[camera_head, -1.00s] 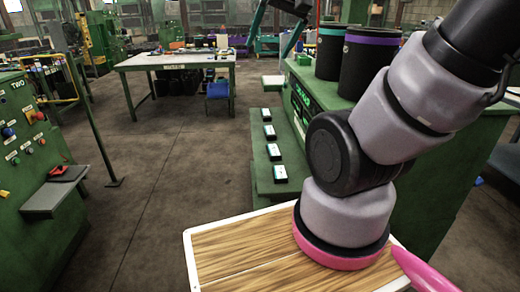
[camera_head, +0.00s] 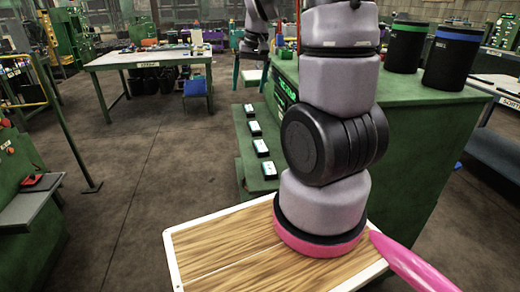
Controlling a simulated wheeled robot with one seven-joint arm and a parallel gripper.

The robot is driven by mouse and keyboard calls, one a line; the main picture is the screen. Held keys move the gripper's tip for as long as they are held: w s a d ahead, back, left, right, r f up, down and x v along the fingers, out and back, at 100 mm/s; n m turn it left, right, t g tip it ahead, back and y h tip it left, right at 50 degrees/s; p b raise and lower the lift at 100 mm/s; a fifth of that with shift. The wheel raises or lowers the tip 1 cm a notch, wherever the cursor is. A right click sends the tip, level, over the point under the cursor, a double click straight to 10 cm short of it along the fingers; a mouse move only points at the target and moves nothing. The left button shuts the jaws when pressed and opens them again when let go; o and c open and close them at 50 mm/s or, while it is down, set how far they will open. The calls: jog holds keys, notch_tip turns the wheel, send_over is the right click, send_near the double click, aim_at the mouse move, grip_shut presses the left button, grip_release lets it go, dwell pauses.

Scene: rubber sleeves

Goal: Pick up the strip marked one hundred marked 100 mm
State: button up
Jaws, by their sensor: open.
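I cannot make out a strip marked 100 mm; no 100 marking is readable in the head view. Several small dark blocks with pale label faces (camera_head: 261,147) lie in a row on the low ledge at the left of the green bench; their print is too small to read. My gripper (camera_head: 250,84) is in the upper middle, with two teal fingers spread apart and nothing seen held between them. It appears beyond the row of blocks in the picture; its height and distance are unclear. My arm hides part of the bench top.
The green bench (camera_head: 425,125) carries dark cylinders, one with a green band (camera_head: 414,48) and one with a blue band (camera_head: 450,60). A white-topped table (camera_head: 150,58) stands behind at left. A green machine (camera_head: 30,165) is at far left. Open floor (camera_head: 150,165) lies between.

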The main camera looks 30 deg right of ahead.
jog(key=w+d+f+g+h, duration=0.1)
jog(key=d+f, duration=0.2)
jog(key=f, duration=0.4)
jog(key=w+d+f+g, duration=0.1)
jog(key=w+d+f, duration=0.1)
jog(key=f, duration=0.4)
send_near(260, 151)
jog(key=shift+w+d+f+n, duration=0.1)
jog(key=shift+w+d+n, duration=0.2)
jog(key=shift+n, duration=0.1)
jog(key=shift+s+a+f, duration=0.1)
jog(key=shift+f, duration=1.5)
jog(key=shift+a+f, duration=0.1)
jog(key=shift+f, duration=1.5)
jog(key=c, duration=1.4)
